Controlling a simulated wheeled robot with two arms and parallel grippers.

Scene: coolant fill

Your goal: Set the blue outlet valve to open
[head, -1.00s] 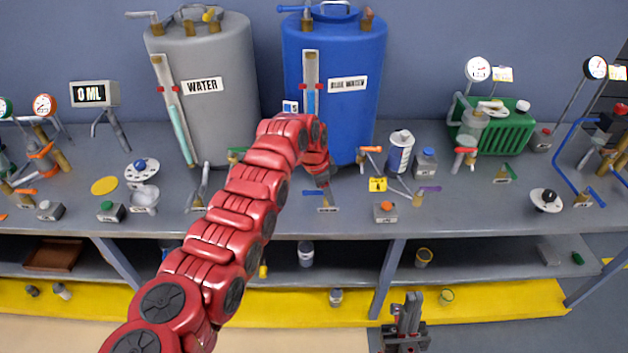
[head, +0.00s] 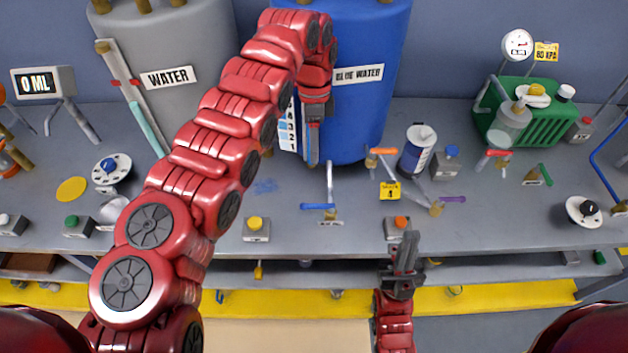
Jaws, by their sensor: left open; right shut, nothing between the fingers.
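The blue outlet valve (head: 318,207) has a blue lever on a thin pipe coming from the foot of the blue tank (head: 365,110). Its lever lies crosswise to the pipe, pointing left, with a small tag below it. My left gripper (head: 312,160) points down in front of the blue tank, above and behind the lever in the picture, apart from it. Its fingers are seen nearly edge-on, with nothing visible between them.
An orange-handled valve (head: 382,151), a yellow tag (head: 390,190) and a purple-handled valve (head: 452,199) stand right of the blue valve. A yellow button box (head: 256,228) and an orange button box (head: 397,227) sit near the bench's front edge. The grey water tank (head: 185,45) stands left.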

